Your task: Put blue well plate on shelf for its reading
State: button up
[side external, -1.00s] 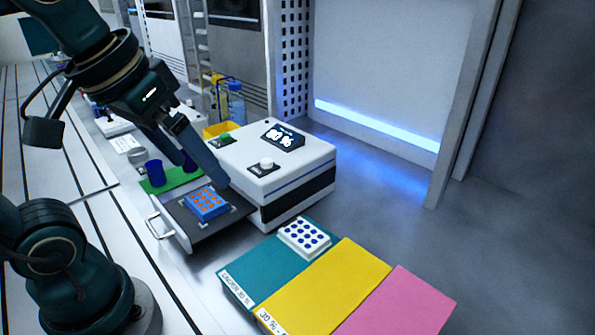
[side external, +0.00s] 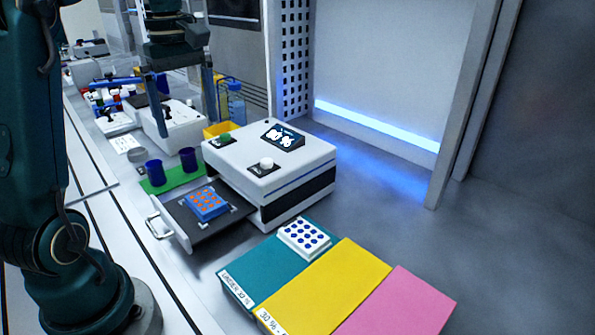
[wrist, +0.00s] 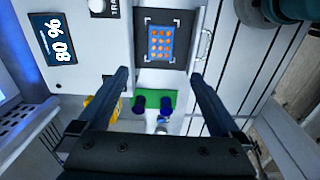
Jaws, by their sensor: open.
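The blue well plate (side external: 206,204), with orange wells, lies in the pulled-out drawer (side external: 180,216) of a white reader (side external: 300,167). In the wrist view the blue plate (wrist: 160,42) sits inside corner marks on the dark drawer. The reader's display (side external: 283,137) appears to read 80 %. The shelf has a teal section (side external: 245,277) labelled UNDER 30 %, a yellow section (side external: 335,285) whose label starts with 30 %, and a pink section (side external: 405,305). My gripper (side external: 187,128) is open and empty, above and behind the drawer, apart from the plate.
A white plate with blue wells (side external: 304,238) lies on the teal section. Two dark blue cups (side external: 154,172) stand on a green mat (side external: 176,181) beside the drawer. A yellow bin (side external: 222,129) and a bottle (side external: 236,105) stand behind the reader. The yellow and pink sections are bare.

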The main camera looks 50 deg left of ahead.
aim_at(204, 198)
jog(key=f, duration=1.7)
jog(key=shift+a+f, duration=0.1)
jog(key=shift+a, duration=0.15)
jog(key=c, duration=1.4)
